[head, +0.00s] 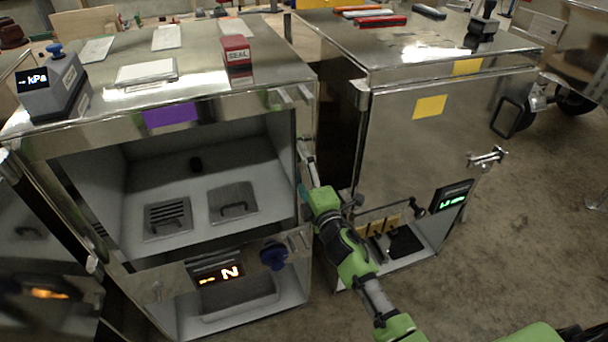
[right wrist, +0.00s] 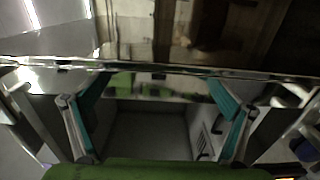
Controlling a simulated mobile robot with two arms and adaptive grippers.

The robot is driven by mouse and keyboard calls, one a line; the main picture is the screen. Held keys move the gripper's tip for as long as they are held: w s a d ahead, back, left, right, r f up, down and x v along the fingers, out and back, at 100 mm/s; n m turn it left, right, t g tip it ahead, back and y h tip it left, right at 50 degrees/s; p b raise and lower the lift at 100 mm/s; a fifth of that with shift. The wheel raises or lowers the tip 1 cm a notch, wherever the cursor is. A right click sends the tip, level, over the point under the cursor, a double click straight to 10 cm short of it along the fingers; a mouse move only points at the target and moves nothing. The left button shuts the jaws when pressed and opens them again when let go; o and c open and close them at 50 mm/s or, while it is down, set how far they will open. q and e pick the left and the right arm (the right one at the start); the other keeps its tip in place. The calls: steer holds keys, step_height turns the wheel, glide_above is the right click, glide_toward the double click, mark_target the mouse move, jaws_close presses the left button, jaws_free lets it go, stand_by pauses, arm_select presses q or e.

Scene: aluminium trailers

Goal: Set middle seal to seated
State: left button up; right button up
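A red block marked SEAL (head: 237,52) stands on a pale base on top of the middle aluminium trailer (head: 95,140), near its front right corner. Whether it is seated cannot be told. My right gripper (head: 306,160) is at the right edge of that trailer's open front, below the top and apart from the seal block. In the right wrist view my right gripper (right wrist: 158,115) is open, its teal-padded fingers wide apart with nothing between them. A metal edge (right wrist: 160,68) crosses just beyond the fingertips. The seal block is not clear there. My left gripper is out of view.
A kPa display box (head: 50,85) and flat plates (head: 146,72) sit on the same top. A blue knob (head: 273,256) and lit display (head: 215,274) are on its lower front.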

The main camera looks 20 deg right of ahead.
steer(key=shift+f, duration=0.1)
steer(key=s, duration=1.2)
steer(key=shift+d, duration=0.2)
steer(key=s+f+m+g, duration=0.3)
steer(key=s+f, duration=0.2)
steer(key=f, duration=0.7)
steer(key=s+f+m+g, duration=0.25)
steer(key=s+f, duration=0.25)
steer(key=f, duration=0.7)
steer(key=s+f+m+g, duration=0.3)
steer(key=s+f, duration=0.2)
steer(key=f, duration=0.7)
steer(key=s+f+m+g, duration=0.2)
steer(key=s+f, duration=0.3)
steer(key=s, duration=0.6)
steer(key=s+d+f+m+g, duration=0.1)
steer(key=s+f+m+g, duration=0.2)
steer(key=s+f, duration=0.3)
steer(key=s+d+f+m+g+p, duration=0.1)
steer(key=s+f, duration=0.5)
steer(key=s, duration=1.1)
steer(key=shift+f+m+g+h, duration=0.25)
steer(key=shift+m+g, duration=0.5)
steer(key=shift+g, duration=0.5)
